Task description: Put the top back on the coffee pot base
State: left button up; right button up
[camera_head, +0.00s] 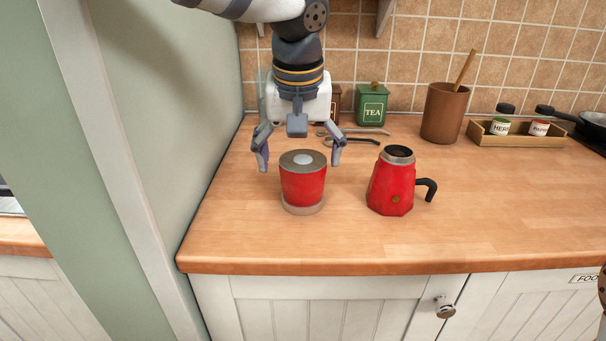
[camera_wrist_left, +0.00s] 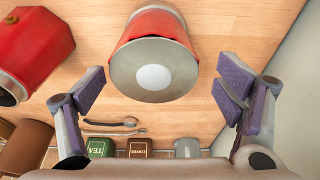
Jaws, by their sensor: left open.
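The coffee pot base (camera_head: 302,183) is red with a grey top face and stands upright on the wooden counter. The coffee pot top (camera_head: 390,184) is red with a black handle and stands upright to the right of the base, apart from it. My left gripper (camera_head: 299,160) is open and empty, pointing down just behind and above the base. In the left wrist view the base (camera_wrist_left: 154,55) lies ahead between the spread fingers (camera_wrist_left: 160,95), and the top (camera_wrist_left: 35,45) is at the upper left. My right gripper is not in view.
A green tea tin (camera_head: 372,104) and spoon-like utensils (camera_head: 352,136) are at the back. A brown utensil pot (camera_head: 444,113) and a wooden spice tray (camera_head: 515,138) stand farther right. A wall (camera_head: 160,110) borders the counter on the left. The front right of the counter is clear.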

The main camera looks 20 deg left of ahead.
pick_arm(q)
jog(key=x, duration=0.5)
jog(key=shift+d+f, duration=0.15)
jog(key=shift+d, duration=0.1)
jog(key=c, duration=1.4)
